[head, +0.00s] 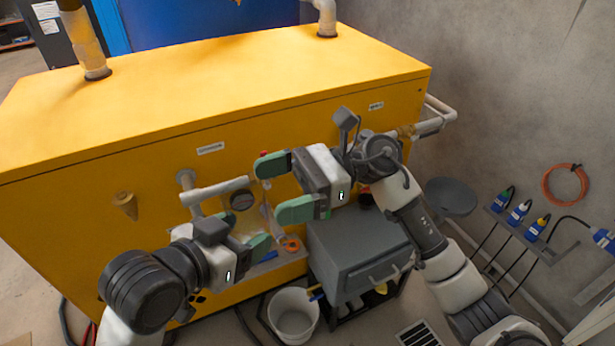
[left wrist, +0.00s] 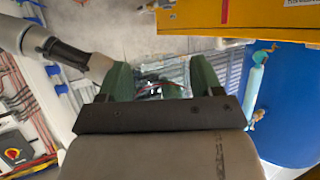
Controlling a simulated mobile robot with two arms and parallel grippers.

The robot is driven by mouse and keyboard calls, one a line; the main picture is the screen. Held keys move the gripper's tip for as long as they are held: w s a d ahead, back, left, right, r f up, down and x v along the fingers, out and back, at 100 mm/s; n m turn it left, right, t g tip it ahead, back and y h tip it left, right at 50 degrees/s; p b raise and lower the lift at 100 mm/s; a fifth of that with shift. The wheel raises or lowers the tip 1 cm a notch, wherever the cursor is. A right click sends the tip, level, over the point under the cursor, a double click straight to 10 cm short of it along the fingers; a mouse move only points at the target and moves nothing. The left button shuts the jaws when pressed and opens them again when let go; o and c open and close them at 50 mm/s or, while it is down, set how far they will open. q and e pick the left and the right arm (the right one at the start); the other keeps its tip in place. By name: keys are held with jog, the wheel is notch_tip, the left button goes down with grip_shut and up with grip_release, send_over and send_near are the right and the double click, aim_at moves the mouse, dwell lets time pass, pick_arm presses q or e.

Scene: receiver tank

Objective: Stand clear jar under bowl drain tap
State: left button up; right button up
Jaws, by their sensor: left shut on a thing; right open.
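My left gripper (head: 247,236) is low in front of the yellow tank (head: 150,155), near its pipework. It is shut on what looks like the clear jar (left wrist: 160,88), a see-through thing between the green fingers in the left wrist view; the jar's outline is hard to make out. My right gripper (head: 270,189) is open and empty, above and right of the left one, fingers pointing left at the tank front. An orange fitting (head: 291,244) low on the pipework, right of the left gripper, may be the drain tap; I cannot tell. The bowl is not clearly visible.
A round gauge (head: 242,200) and a grey pipe (head: 215,188) stick out from the tank front. A grey cabinet (head: 355,245) and a white bucket (head: 293,313) stand below right. A grey dish (head: 451,197) and a hose rack (head: 530,235) are by the wall.

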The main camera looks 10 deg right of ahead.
aim_at(224, 204)
jog(key=x, duration=0.6)
jog(key=shift+d, duration=0.1)
jog(key=shift+w, duration=0.1)
jog(key=c, duration=0.9)
jog(key=o, duration=0.9)
jog(key=shift+d, duration=0.1)
